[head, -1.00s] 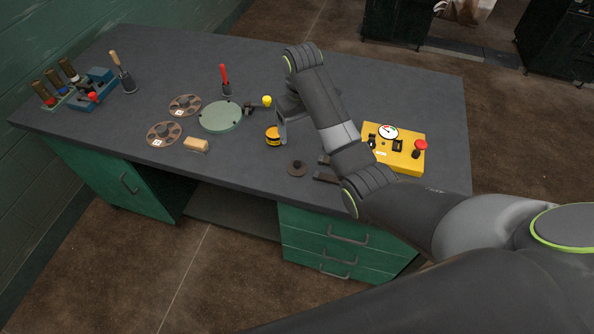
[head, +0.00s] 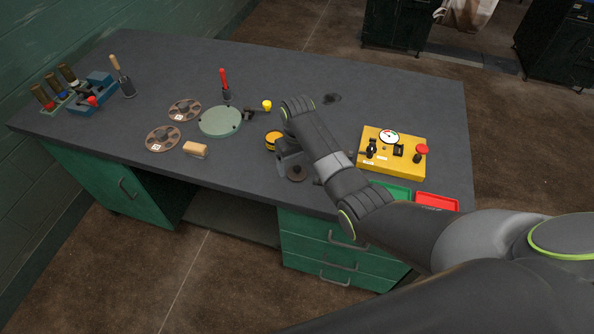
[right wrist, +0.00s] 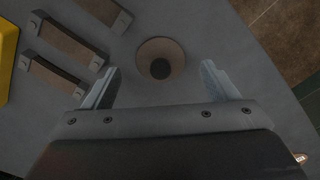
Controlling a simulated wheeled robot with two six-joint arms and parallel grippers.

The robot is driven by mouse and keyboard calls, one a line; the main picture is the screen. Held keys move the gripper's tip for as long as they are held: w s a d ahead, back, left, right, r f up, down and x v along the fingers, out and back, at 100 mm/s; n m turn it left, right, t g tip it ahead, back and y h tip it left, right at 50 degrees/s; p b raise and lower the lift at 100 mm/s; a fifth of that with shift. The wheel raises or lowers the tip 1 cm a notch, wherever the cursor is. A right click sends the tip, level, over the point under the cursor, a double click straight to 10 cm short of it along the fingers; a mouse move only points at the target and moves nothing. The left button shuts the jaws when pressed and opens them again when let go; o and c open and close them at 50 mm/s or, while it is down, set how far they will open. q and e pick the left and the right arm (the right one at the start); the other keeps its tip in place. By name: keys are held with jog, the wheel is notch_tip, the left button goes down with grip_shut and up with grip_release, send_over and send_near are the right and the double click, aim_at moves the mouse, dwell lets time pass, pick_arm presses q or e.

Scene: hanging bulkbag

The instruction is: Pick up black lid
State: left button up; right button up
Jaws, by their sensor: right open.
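A small round dark piece with a darker centre (head: 297,173) lies near the front edge of the bench. It fits the black lid best, though it looks brownish. In the right wrist view the round piece (right wrist: 160,60) lies just ahead of the gap between my fingertips, with no contact visible. My right gripper (head: 284,168) points down beside it, partly hidden by my wrist. In the right wrist view my right gripper (right wrist: 161,70) has its fingers spread, with nothing held. My left gripper is not in view.
A yellow control box (head: 393,165), a green tray (head: 396,190) and a red tray (head: 437,201) are to the right. Brown bars (right wrist: 70,45) lie beside the round piece. A green disc (head: 219,122) is left.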

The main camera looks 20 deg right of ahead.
jog(key=shift+f, duration=1.25)
jog(key=shift+c, duration=0.2)
jog(key=c, duration=1)
jog(key=shift+r, duration=0.1)
